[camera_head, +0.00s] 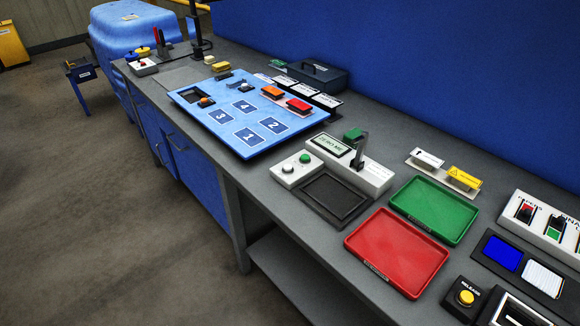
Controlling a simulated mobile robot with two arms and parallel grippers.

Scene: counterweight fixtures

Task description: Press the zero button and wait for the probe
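A white measuring unit (375,180) stands on the grey bench, with a small screen (331,145) that seems to read "ZERO ME". In front of it is a white button box (296,170) with a green button (305,158) and a pale button (287,169); I cannot read which is the zero button. A dark upright post (359,152) with a green block (353,134) by its top rises from the unit; it may be the probe. A black framed plate (333,198) lies beside the button box. Neither of my grippers is in view.
A red tray (397,250) and a green tray (434,210) lie right of the unit. A blue numbered board (247,116) lies to the left. A blue wall (430,70) stands behind the bench.

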